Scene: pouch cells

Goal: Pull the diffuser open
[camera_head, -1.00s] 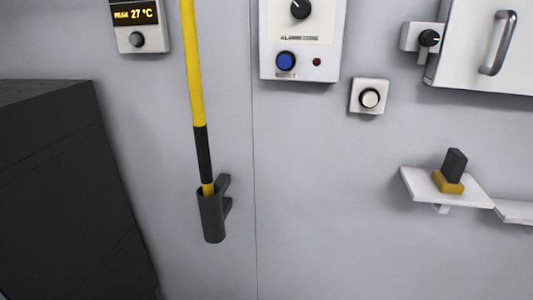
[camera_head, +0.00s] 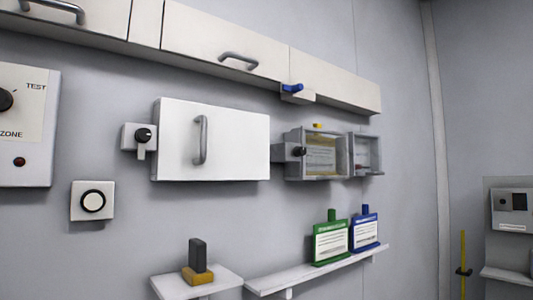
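No part is labelled as the diffuser, so I cannot tell for certain which one it is. A white box front (camera_head: 235,140) with a grey vertical bar handle (camera_head: 203,140) is on the wall, left of centre. It looks shut. A small white block with a black knob (camera_head: 143,135) is at its left side. Overhead, white cabinet fronts (camera_head: 325,77) run along the wall, some with grey handles (camera_head: 239,60); they look shut. Neither of my grippers is in view.
A grey clear-fronted case (camera_head: 314,154) has its door (camera_head: 366,155) swung open. Below are a shelf (camera_head: 318,270) with a green tagged item (camera_head: 330,242) and a blue one (camera_head: 365,233), and a small shelf (camera_head: 174,285) holding a black-and-yellow block (camera_head: 197,262).

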